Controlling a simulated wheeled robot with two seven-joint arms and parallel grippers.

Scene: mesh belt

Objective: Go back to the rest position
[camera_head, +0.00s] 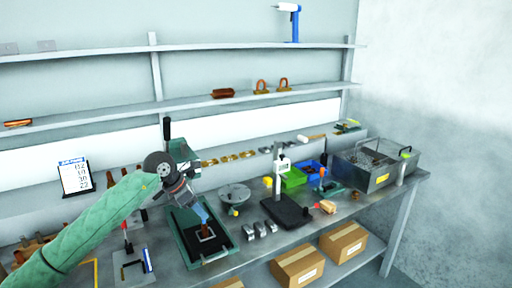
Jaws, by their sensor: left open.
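My left arm reaches in from the lower left in a green sleeve. My left gripper (191,205) is open above the green-framed press or fixture (207,244) on the bench. A small dark square with a brown edge (205,233) lies on that fixture, below the gripper. A blue piece (201,212) shows right by the fingertips; I cannot tell whether it touches them. My right gripper is not in view.
The grey workbench (165,262) holds a round metal plate (234,193), a black-based stand (286,211), green (293,178) and blue (312,171) bins and a wire-mesh basket (372,165). Cardboard boxes (298,266) sit on a lower shelf. Wall shelves (180,106) run behind.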

